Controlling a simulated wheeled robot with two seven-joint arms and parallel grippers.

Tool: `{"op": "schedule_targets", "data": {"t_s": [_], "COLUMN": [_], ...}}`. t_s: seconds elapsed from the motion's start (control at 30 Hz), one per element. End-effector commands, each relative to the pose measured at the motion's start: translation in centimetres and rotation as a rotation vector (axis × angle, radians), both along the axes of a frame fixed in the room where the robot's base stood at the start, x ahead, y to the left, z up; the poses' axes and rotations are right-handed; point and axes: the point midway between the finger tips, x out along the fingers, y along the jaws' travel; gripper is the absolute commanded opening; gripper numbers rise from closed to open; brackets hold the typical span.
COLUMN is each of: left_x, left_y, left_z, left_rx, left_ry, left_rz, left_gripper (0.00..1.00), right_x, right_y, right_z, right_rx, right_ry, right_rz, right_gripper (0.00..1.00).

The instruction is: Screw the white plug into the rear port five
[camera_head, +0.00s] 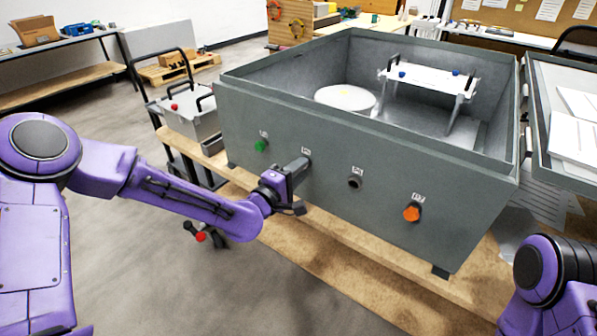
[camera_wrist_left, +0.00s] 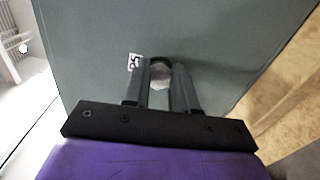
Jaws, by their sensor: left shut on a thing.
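The white plug (camera_wrist_left: 160,77) shows between the fingers of my left gripper (camera_wrist_left: 161,82) in the left wrist view. The gripper is shut on it. A dark round port rim (camera_wrist_left: 161,61) is right at the fingertips, beside a small white label (camera_wrist_left: 134,62) that seems to read five. How deep the plug sits in the port cannot be told. In the head view my left gripper (camera_head: 299,166) is at the front wall of the grey analyser housing (camera_head: 330,133), below a label, and hides the plug. My right gripper is out of the head view; only part of that arm shows.
The same wall carries a green plug (camera_head: 261,145) to the left, a dark port (camera_head: 354,182) and an orange plug (camera_head: 412,213) to the right. The open housing stands on a wooden bench (camera_head: 320,257). A cart with a grey box (camera_head: 190,118) stands behind my left forearm.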

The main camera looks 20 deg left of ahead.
Motion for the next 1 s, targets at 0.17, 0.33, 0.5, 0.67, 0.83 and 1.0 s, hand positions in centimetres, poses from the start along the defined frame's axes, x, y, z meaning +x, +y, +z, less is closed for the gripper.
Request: {"op": "schedule_targets", "data": {"t_s": [0.17, 0.33, 0.5, 0.67, 0.83, 1.0], "left_x": [0.3, 0.4, 0.6, 0.6, 0.6, 0.7], "left_y": [0.3, 0.7, 0.8, 0.8, 1.0, 1.1], "left_z": [-0.5, -0.7, -0.8, -0.5, -0.5, -0.5], "left_rx": [0.503, 0.927, 1.247, 1.308, 1.482, 1.640], "left_ry": [-0.193, -0.349, -0.467, -0.487, -0.550, -0.608], "left_rz": [0.006, 0.012, 0.015, 0.015, 0.017, 0.017], "left_gripper": [0.00, 0.00, 0.00, 0.00, 0.00, 0.00], "right_x": [0.0, 0.0, 0.0, 0.0, 0.0, 0.0], "right_y": [0.0, 0.0, 0.0, 0.0, 0.0, 0.0], "right_z": [-1.9, -3.7, -5.4, -5.3, -6.5, -7.5], "right_rx": [0.000, 0.000, 0.000, 0.000, 0.000, 0.000], "right_ry": [0.000, 0.000, 0.000, 0.000, 0.000, 0.000], "right_rz": [0.000, 0.000, 0.000, 0.000, 0.000, 0.000], "right_gripper": [0.43, 0.43, 0.43, 0.43, 0.43, 0.43]}}
